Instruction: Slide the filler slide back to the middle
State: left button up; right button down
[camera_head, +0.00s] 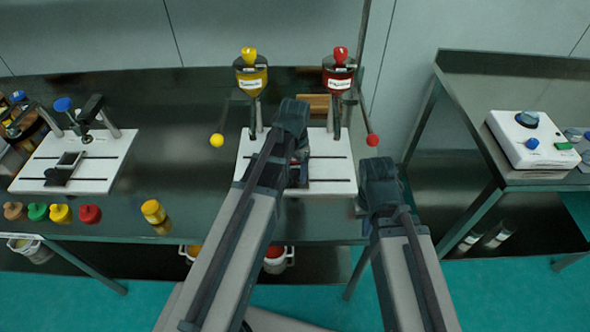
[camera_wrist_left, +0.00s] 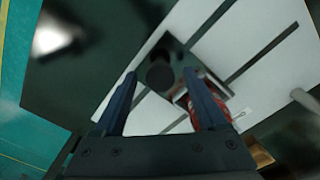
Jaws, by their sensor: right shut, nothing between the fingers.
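The filler slide (camera_wrist_left: 174,55) shows in the left wrist view as a dark plate with a round dark knob (camera_wrist_left: 160,76). It sits on the white railed base (camera_wrist_left: 206,18), and a red round thing (camera_wrist_left: 222,90) shows beside it. In the head view my left arm largely covers the slide on the white base (camera_head: 330,145), right of the base's middle. My left gripper (camera_head: 300,176) is above the slide; its fingers (camera_wrist_left: 160,85) are apart, with the knob between them in view and gaps on both sides. My right gripper (camera_head: 376,196) is shut and empty, right of the base.
Yellow (camera_head: 251,77) and red (camera_head: 339,76) hoppers stand at the base's back, with yellow (camera_head: 217,140) and red (camera_head: 373,140) ball levers. A second white base (camera_head: 75,160) stands left. Colored caps (camera_head: 60,212) line the front edge. A white device (camera_head: 530,140) is far right.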

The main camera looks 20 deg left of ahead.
pick_arm(q)
jog(key=shift+r, duration=0.15)
notch_tip(320, 180, up, 14)
jog(key=p, duration=1.3)
jog(key=shift+f+p, duration=0.25)
jog(key=shift+p, duration=0.15)
jog(key=s+d+n+y, duration=0.1)
jog(key=s+d+n, duration=0.1)
jog(key=s+d, duration=0.9)
jog(key=s, duration=0.3)
jog(key=shift+d, duration=0.3)
dwell(0.8)
